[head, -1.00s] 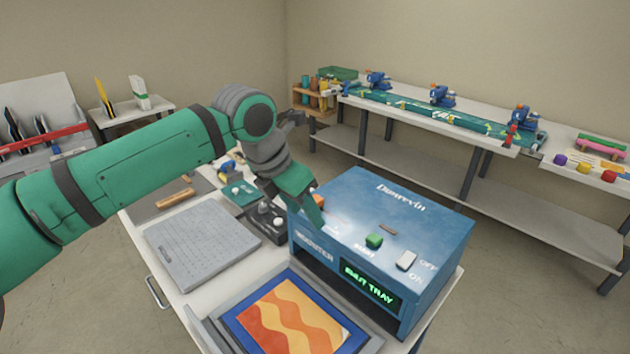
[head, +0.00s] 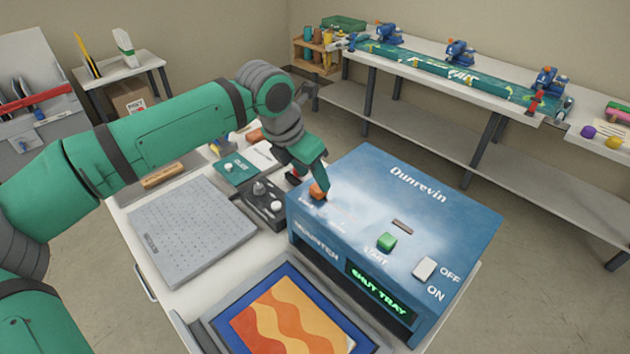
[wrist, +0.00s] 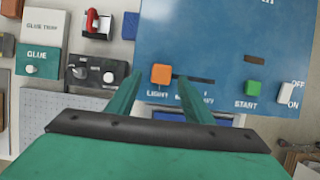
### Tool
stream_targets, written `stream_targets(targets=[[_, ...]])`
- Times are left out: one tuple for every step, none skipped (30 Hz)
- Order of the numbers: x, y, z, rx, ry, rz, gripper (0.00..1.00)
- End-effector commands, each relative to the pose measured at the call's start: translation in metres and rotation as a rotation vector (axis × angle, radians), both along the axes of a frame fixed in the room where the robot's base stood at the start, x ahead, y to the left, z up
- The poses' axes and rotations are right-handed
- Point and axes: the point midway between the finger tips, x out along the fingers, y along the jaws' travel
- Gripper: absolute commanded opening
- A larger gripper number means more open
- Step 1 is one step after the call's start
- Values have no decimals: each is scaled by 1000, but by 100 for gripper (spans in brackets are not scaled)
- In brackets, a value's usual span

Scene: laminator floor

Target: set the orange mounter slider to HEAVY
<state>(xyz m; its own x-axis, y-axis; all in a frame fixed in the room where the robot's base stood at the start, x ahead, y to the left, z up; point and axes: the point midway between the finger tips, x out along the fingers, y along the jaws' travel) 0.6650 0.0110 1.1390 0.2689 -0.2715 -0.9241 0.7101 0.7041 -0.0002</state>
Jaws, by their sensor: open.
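The orange mounter slider (head: 318,192) is on top of the blue Dunrevin mounter (head: 400,205), near its left edge. In the wrist view the slider (wrist: 160,74) sits at the left end of its dark slot (wrist: 200,80), above the word LIGHT. The label at the slot's other end is mostly hidden by a finger. My gripper (head: 312,180) is open and tilted down at the slider. In the wrist view its fingers (wrist: 158,84) appear on either side of the slider, with gaps showing; whether they are down at its height I cannot tell.
On the mounter are a green START button (head: 387,242) and a white OFF/ON switch (head: 425,268); its display reads SHUT TRAY. The open tray (head: 225,330) holds an orange and yellow picture. A black control box (head: 265,205) and grey plate (head: 190,228) lie left.

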Motion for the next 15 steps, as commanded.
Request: stream_targets(targets=[[2,-3,-8,-1,1,-2,47],[3,-4,-12,-1,1,-2,47],[5,-6,-17,-2,2,-1,47],[6,-7,-20,-1,1,-1,47],[6,-7,-23,-1,1,1,47],[8,-7,-26,0,0,1,47],[8,-7,-29,0,0,3,47],[9,-6,-30,0,0,4,47],[9,-6,-32,0,0,6,47],[10,-5,-34,-1,1,7,47],[10,-5,-35,-1,1,7,47],[10,-5,-35,0,0,9,47],[10,-5,-36,0,0,9,47],[10,-5,-36,0,0,9,47],[10,-6,-36,0,0,8,47]])
